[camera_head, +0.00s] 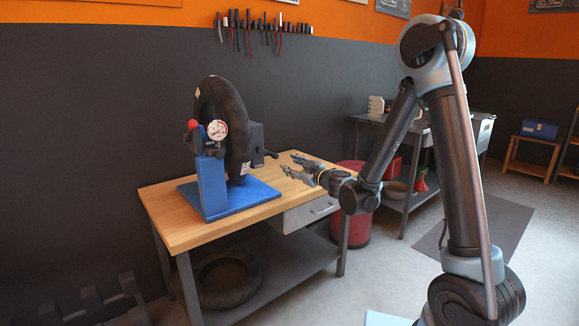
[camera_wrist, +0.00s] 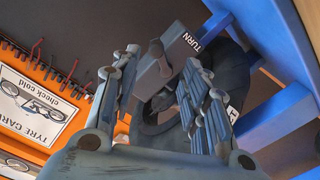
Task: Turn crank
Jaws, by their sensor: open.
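The crank (camera_head: 268,154) is a short dark lever on the right side of a grey box (camera_head: 256,140), which is mounted on the blue tyre stand beside an upright black tyre (camera_head: 222,112). In the wrist view the crank (camera_wrist: 158,55) lies in front of the grey box marked TURN, and appears between my fingertips in the picture. My gripper (camera_head: 289,164) is open and empty, just right of and slightly below the crank in the head view, with a small gap visible. In the wrist view my gripper (camera_wrist: 160,66) frames the crank; contact cannot be seen there.
The blue stand (camera_head: 213,187) with a pressure gauge (camera_head: 217,130) stands on a wooden workbench (camera_head: 175,222). A drawer (camera_head: 309,213) is under the bench top. A red drum (camera_head: 350,215) and a metal bench stand behind.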

